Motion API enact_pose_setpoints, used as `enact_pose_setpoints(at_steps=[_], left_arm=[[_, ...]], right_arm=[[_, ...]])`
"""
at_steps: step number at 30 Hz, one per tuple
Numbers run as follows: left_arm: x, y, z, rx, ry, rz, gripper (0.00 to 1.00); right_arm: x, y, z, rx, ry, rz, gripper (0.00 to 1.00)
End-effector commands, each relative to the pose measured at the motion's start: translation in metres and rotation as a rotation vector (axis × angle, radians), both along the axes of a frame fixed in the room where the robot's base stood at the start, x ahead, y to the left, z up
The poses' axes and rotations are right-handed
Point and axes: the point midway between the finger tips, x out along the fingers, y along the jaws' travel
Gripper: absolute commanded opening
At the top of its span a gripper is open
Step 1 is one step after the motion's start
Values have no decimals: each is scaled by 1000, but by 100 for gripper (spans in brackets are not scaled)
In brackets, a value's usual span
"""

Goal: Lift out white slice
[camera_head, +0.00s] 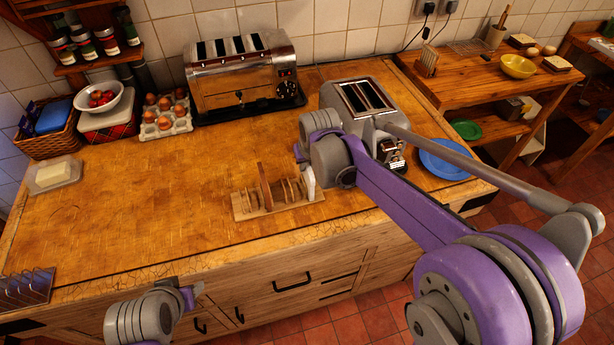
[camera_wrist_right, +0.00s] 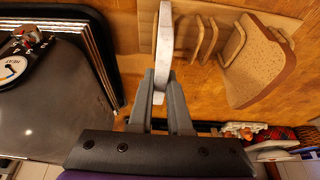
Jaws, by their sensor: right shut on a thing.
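The white slice (camera_head: 308,181) stands upright at the right end of the wooden toast rack (camera_head: 247,213) on the counter. My right gripper (camera_head: 301,154) is above it; in the right wrist view its two fingers (camera_wrist_right: 161,90) are closed on the slice (camera_wrist_right: 163,42). I cannot tell whether its lower edge is clear of the rack. A brown slice (camera_head: 264,187) stands in the rack, left of the white one, and also shows in the wrist view (camera_wrist_right: 258,68). My left gripper (camera_head: 187,297) is low at the front edge, its fingers mostly hidden.
A two-slot toaster (camera_head: 350,100) stands just behind the right gripper, partly hidden by my arm. A long four-slot toaster (camera_head: 240,75) is at the back beside an egg tray (camera_head: 165,122). A blue plate (camera_head: 444,160) lies at right.

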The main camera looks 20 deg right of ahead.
Motion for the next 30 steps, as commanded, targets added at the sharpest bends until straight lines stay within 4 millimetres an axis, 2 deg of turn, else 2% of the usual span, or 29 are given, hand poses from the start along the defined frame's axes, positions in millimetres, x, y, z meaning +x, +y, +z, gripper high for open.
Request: enact_pose_setpoints(at_steps=[11,17,26,30], left_arm=[[0,0,0,0,0,0,50],[4,0,8,0,-8,0,50],[25,0,41,0,-48,0,50],[22,0,38,0,-43,0,50]], right_arm=[[0,0,0,0,0,0,0],[1,0,12,0,-2,0,0],[3,0,66,0,-8,0,0],[0,0,95,0,-1,0,0]])
